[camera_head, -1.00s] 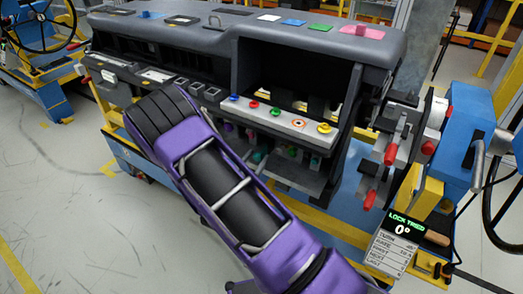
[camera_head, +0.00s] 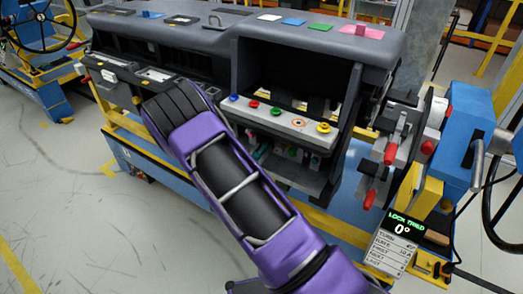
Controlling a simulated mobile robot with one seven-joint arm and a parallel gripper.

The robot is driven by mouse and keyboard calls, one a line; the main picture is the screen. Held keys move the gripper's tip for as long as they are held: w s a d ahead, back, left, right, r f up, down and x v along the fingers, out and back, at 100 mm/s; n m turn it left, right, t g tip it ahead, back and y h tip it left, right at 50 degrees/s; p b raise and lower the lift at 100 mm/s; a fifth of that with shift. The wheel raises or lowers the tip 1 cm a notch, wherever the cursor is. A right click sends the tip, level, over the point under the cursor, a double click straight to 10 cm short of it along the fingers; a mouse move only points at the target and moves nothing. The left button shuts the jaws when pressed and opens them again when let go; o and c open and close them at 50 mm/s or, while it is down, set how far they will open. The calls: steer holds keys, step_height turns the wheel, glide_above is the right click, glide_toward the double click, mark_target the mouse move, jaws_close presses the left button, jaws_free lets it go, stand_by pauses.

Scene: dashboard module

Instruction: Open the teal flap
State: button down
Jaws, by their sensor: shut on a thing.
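A small teal part (camera_head: 263,152) shows in the shadowed opening under the button panel of the dashboard module. It is partly cut off by my arm, and I cannot tell whether it is the teal flap or whether it stands open. My purple and black arm reaches from the bottom right up to the left front of the dashboard. My gripper and its fingers are hidden behind the arm, so its contact with anything cannot be seen.
The dark dashboard (camera_head: 365,45) has a strip with several coloured buttons (camera_head: 283,119). Red-handled clamps (camera_head: 392,150) and a blue housing (camera_head: 470,115) stand at the right. The floor at left is clear.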

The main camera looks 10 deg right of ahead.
steer(key=shift+w+a, duration=0.1)
steer(key=shift+a, duration=0.1)
steer(key=shift+w+m+g+h+b, duration=0.15)
steer(key=shift+m+g+h+b, duration=0.45)
steer(key=shift+h, duration=0.2)
steer(key=shift+w+a+f+m+g+h+b, duration=0.1)
steer(key=shift+w+m+g+h+b, duration=0.1)
steer(key=shift+m+g+h+b, duration=0.8)
steer(key=g, duration=0.1)
steer(key=m+g+h+b, duration=0.1)
steer(key=shift+w+m+g, duration=0.2)
steer(key=shift+m+g, duration=0.1)
steer(key=shift+m+g+h+b, duration=0.3)
steer(key=shift+m+g+h, duration=0.1)
steer(key=shift+g, duration=0.1)
steer(key=shift+w+r, duration=0.1)
steer(key=shift+r, duration=0.15)
steer(key=c, duration=0.8)
jaws_free()
steer(key=shift+o, duration=0.6)
steer(key=shift+f, duration=0.1)
